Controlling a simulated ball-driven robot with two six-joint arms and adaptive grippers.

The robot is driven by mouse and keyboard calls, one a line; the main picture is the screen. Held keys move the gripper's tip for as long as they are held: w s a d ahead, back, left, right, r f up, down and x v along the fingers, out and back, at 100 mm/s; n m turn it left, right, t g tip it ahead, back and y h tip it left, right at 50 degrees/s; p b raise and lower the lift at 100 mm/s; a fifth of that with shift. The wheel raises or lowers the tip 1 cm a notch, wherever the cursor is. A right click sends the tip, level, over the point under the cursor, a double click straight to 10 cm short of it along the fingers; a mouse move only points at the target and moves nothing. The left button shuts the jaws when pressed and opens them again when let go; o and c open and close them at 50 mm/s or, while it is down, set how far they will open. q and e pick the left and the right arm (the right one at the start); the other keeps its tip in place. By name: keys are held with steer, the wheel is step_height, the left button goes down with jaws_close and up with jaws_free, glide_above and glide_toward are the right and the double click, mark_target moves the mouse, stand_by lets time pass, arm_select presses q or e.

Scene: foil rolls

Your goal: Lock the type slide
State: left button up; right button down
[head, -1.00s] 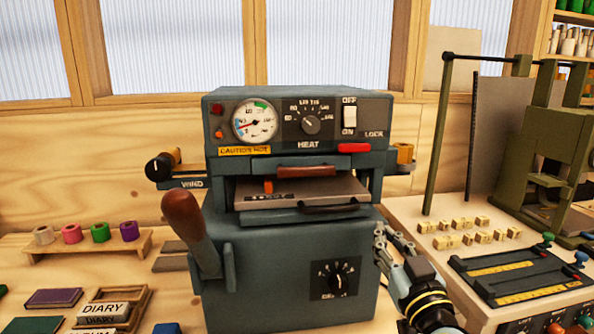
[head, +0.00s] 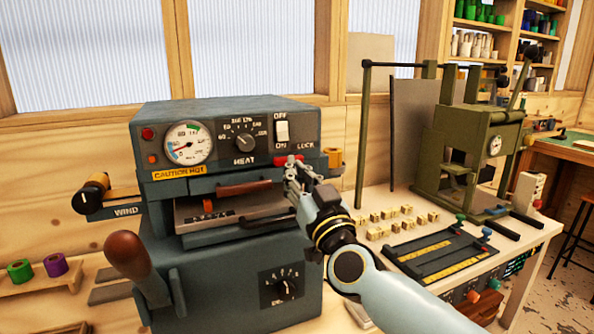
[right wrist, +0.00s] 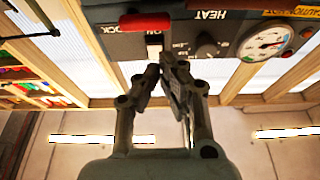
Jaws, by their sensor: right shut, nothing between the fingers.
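The blue-grey press (head: 225,130) stands on the bench, with a panel holding a gauge, a HEAT dial and an OFF/ON switch. A red lock lever (head: 287,160) sits under the word LOCK at the panel's right; it also shows in the right wrist view (right wrist: 146,22). The type slide (head: 225,208) with its dark handle lies in the press opening. My right gripper (head: 290,165) is shut and empty, with its tips at or just in front of the red lever; I cannot tell whether they touch. Its fingertips also show in the right wrist view (right wrist: 160,72). My left gripper is not in view.
A brown-handled lever (head: 127,256) stands at the press's front left, and a WIND knob (head: 95,186) juts out at left. Small type blocks (head: 385,222) and dark trays (head: 440,255) lie on the right bench. A green press (head: 480,150) stands behind them.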

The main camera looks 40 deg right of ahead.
mark_target(278, 142)
steer(key=x, duration=0.7)
steer(key=shift+a+f+n+y+p, duration=0.15)
steer(key=shift+n+y, duration=0.1)
steer(key=shift+n, duration=0.25)
steer(key=shift+a+f+n+y+p, duration=0.15)
steer(key=shift+n+y, duration=0.1)
steer(key=shift+n, duration=0.25)
steer(key=shift+w+f+n+y, duration=0.1)
steer(key=shift+f+n+y, duration=0.15)
steer(key=shift+n+y, duration=0.6)
steer(key=shift+a+f+n+y, duration=0.1)
steer(key=shift+f+n+y, duration=0.25)
steer(key=shift+n, duration=0.85)
steer(key=shift+a+f+n+y, duration=0.15)
steer(key=shift+f+n+y, duration=0.15)
steer(key=shift+n, duration=0.85)
